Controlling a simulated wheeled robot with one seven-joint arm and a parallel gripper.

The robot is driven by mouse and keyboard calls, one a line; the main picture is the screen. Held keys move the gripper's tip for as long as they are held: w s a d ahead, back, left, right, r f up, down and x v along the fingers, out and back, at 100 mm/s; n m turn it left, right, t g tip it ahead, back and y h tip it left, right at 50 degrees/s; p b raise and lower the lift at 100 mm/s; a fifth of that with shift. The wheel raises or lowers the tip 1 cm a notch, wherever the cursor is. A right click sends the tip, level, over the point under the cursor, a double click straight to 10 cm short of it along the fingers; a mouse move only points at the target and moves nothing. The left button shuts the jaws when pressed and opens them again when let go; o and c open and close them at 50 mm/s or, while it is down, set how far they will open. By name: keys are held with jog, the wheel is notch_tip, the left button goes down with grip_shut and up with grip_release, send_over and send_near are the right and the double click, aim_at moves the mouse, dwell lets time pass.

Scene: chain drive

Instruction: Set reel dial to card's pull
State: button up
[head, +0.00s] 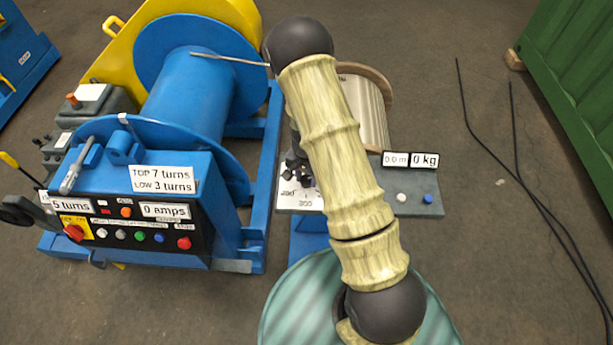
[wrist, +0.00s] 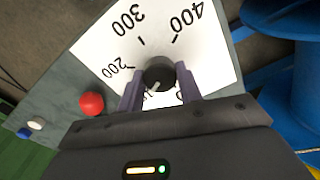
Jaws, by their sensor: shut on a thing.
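The reel dial is a black round knob (wrist: 159,71) on a white scale plate (wrist: 110,45), with 200, 300 and 400 readable in the wrist view. My gripper (wrist: 160,88) has one finger on each side of the knob and is shut on it. A pale mark shows on the knob's lower side; its exact reading is unclear, and the nearby figures are partly covered. In the head view my arm hides the knob and part of the scale plate (head: 289,196). The wooden-flanged reel (head: 366,105) stands behind. A card (head: 164,179) on the blue winch reads "TOP 7 turns, LOW 3 turns"; it shows no pull figure.
The reel's displays read 0.0 m (head: 395,159) and 0 kg (head: 425,160). A red button (wrist: 91,104) sits near the scale. The blue winch (head: 190,95) stands close on the left, its panel reading 5 turns and 0 amps. Black cables (head: 515,160) lie on the floor right.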

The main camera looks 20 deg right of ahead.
aim_at(306, 179)
jog(key=m+p, duration=0.1)
jog(key=m, duration=0.4)
jog(key=shift+r+m, duration=0.15)
jog(key=shift+m, duration=0.15)
jog(key=m+p, duration=0.1)
jog(key=m, duration=0.4)
jog(key=shift+w+a, duration=0.1)
jog(key=o, duration=1)
notch_tip(306, 179, up, 17)
jog(key=shift+r, duration=0.1)
dwell(0.5)
